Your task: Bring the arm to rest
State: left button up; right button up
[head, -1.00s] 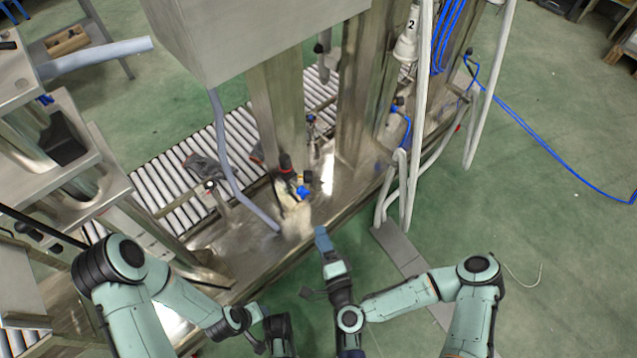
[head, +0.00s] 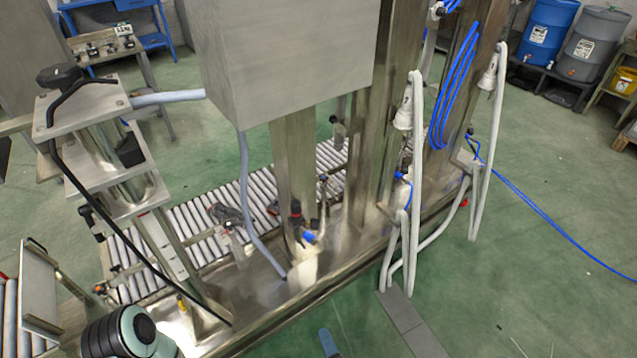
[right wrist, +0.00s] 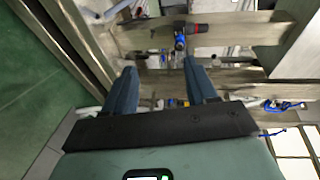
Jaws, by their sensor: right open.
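My right gripper (head: 328,343) shows only as a blue fingertip at the bottom edge of the head view, over the green floor in front of the steel machine. In the right wrist view its two blue fingers (right wrist: 159,66) stand apart with nothing between them. Beyond them is a valve with a blue fitting (right wrist: 180,43) and a black-and-red knob (right wrist: 208,28). My left arm (head: 122,335) shows only as a rounded joint at the bottom left; its gripper is out of view.
The steel machine base (head: 262,318) and roller conveyor (head: 195,215) fill the middle. White hoses (head: 415,170) hang at the right, and a blue hose (head: 560,213) crosses the floor. A steel stand (head: 130,175) is at left. Green floor (head: 500,290) is clear at lower right.

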jog(key=s+f+n+g+y+p, duration=0.1)
jog(key=s+f+n+g+p, duration=0.1)
jog(key=s+n+g+p, duration=0.65)
pick_arm(q)
jog(key=s+d+r+g+p, duration=0.1)
jog(key=s+r+p, duration=0.1)
jog(key=r, duration=0.6)
jog(key=s+d+r+g+h+p, duration=0.1)
jog(key=s+d+r+g+p, duration=0.1)
jog(key=r, duration=0.7)
jog(key=shift+s+m+p, duration=0.3)
jog(key=shift+s+p, duration=0.2)
jog(key=shift+p, duration=0.75)
pick_arm(e)
jog(key=s+d+r+g+h, duration=0.3)
jog(key=s+d+r+g, duration=0.1)
jog(key=s+d+g, duration=0.4)
jog(key=shift+s+d+h, duration=0.3)
jog(key=shift+s+d, duration=0.65)
jog(key=shift+s, duration=0.05)
pick_arm(q)
jog(key=shift+r, duration=0.1)
pick_arm(e)
jog(key=shift+r, duration=0.1)
